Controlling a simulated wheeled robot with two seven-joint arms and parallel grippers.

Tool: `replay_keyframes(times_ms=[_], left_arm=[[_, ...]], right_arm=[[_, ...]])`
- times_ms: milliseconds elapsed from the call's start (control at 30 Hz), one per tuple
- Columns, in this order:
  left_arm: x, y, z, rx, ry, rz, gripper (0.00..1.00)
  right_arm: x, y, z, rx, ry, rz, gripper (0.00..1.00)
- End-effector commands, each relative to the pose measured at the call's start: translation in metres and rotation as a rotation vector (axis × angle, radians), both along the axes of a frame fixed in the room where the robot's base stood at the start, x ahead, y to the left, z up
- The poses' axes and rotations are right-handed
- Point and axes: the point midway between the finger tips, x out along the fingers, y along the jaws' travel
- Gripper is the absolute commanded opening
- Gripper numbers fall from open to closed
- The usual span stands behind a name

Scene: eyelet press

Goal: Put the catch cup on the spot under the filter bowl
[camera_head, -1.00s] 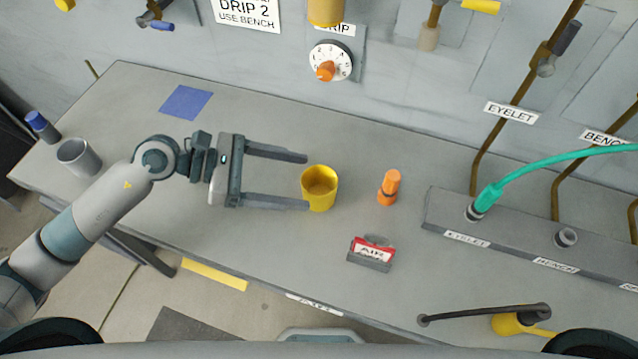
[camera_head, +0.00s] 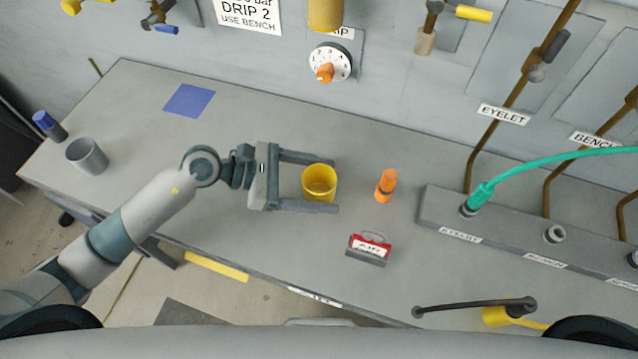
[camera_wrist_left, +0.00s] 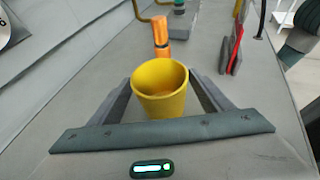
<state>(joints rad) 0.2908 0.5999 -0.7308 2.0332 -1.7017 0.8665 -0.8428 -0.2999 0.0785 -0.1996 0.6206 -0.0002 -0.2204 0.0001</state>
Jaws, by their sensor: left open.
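A yellow cup (camera_head: 319,187), which looks like the catch cup, stands upright on the grey bench. My left gripper (camera_head: 335,184) is open, with one finger on each side of the cup and the fingertips just past it. In the left wrist view the cup (camera_wrist_left: 159,92) stands between the fingers; I cannot tell whether either touches it. A yellow cylinder (camera_head: 325,14), perhaps the filter bowl, hangs on the wall and is cut by the top edge. A blue square (camera_head: 189,101) lies flat on the bench at the back left. My right gripper is not in view.
An orange piece (camera_head: 386,186) stands right of the cup, with a red AIR block (camera_head: 369,248) nearer the front. A grey cup (camera_head: 87,156) and a blue-capped item (camera_head: 48,125) stand at left. A port rail (camera_head: 520,237) with a green hose (camera_head: 545,162) is at right.

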Motion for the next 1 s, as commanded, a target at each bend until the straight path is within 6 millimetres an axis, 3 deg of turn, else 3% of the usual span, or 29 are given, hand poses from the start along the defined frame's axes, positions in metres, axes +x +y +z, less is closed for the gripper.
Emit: replay_keyframes(times_ms=[100, 300, 800, 1000], left_arm=[[-0.002, -0.013, -0.005, -0.001, 0.005, 0.0, 0.72], [0.001, -0.03, -0.014, -0.002, 0.002, 0.0, 0.72], [0.001, -0.031, -0.016, 0.0, 0.001, 0.0, 0.72], [0.001, -0.031, -0.016, 0.0, 0.0, 0.0, 0.28]], right_arm=[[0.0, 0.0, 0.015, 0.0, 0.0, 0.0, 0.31], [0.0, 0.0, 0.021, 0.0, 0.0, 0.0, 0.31], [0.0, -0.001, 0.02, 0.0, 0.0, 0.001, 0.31], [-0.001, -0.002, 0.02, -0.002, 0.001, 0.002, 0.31]])
